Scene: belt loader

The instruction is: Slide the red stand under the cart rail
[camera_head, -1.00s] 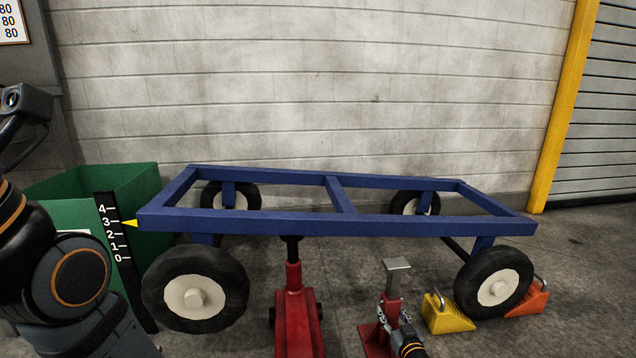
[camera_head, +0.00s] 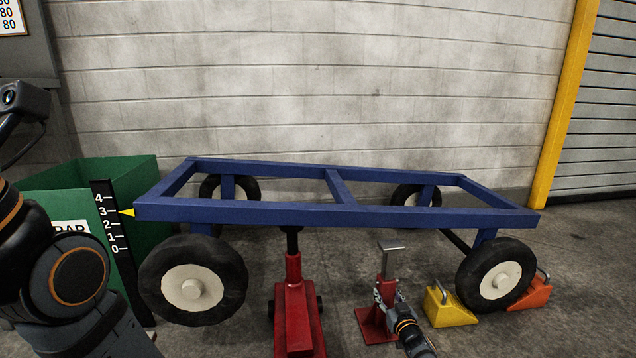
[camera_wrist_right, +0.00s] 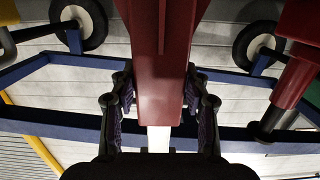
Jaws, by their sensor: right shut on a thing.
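The red stand (camera_head: 387,290) has a square base, a red column and a grey top plate (camera_head: 391,248). It stands upright, its plate showing just below the cart's blue front rail (camera_head: 340,216) in the head view, with a strip of floor between them. My right gripper (camera_head: 381,295) is shut on the stand's column. In the right wrist view, its fingers (camera_wrist_right: 160,98) lie on both sides of the red column (camera_wrist_right: 160,60), with the blue rail behind. My left arm shows at the left edge of the head view; its gripper does not show.
A red jack (camera_head: 296,310) stands under the front rail, left of the stand. A yellow chock (camera_head: 446,307) lies close to the right, and an orange chock (camera_head: 530,294) is at the right wheel (camera_head: 497,274). A green bin (camera_head: 130,175) and height scale (camera_head: 112,240) are at left.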

